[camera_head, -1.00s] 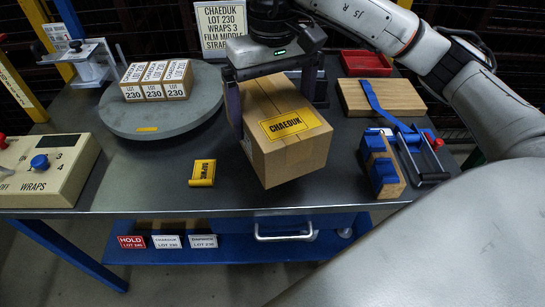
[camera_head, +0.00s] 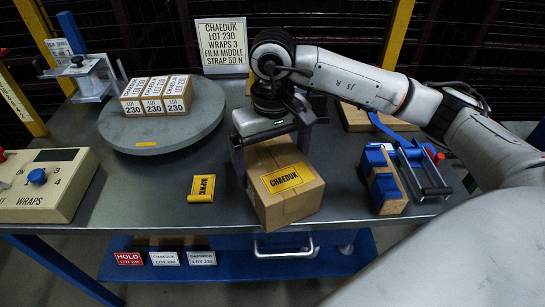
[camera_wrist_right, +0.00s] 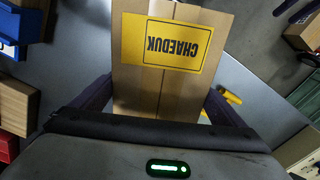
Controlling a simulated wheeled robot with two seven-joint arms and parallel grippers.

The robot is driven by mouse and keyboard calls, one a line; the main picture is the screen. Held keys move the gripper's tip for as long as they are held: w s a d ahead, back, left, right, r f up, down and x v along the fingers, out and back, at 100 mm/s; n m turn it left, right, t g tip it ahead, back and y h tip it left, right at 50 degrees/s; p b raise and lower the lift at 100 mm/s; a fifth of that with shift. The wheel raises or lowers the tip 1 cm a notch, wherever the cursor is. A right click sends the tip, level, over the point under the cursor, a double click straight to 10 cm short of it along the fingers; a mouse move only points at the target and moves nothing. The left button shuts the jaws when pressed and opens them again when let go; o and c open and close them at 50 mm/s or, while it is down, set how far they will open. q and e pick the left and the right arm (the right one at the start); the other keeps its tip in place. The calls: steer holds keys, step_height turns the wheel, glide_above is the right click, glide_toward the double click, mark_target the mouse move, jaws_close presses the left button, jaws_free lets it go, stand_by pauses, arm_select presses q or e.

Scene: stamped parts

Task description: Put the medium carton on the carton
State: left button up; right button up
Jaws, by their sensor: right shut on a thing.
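The medium carton (camera_head: 283,187) is a brown box with a yellow CHAEDUK label on top. My right gripper (camera_head: 272,152) is shut on it from above, with one finger on each side. The carton is near the table's front edge; I cannot tell whether its base touches the table. In the right wrist view the carton (camera_wrist_right: 165,85) fills the space between the fingers. Several small LOT 230 cartons (camera_head: 157,95) stand in a row on the round grey turntable (camera_head: 195,125) to the left. My left gripper is not in view.
A yellow tag (camera_head: 202,188) lies left of the held carton. A blue-handled tool (camera_head: 422,165) and a blue-and-wood block (camera_head: 383,180) lie to the right. A control box (camera_head: 45,185) is at the left edge. A sign (camera_head: 222,45) stands behind. A brown board (camera_head: 365,118) is partly behind my arm.

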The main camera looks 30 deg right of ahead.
steer(key=shift+r, duration=0.15)
steer(key=o, duration=1.8)
steer(key=shift+f, duration=0.2)
steer(key=shift+c, duration=0.2)
steer(key=shift+r, duration=0.1)
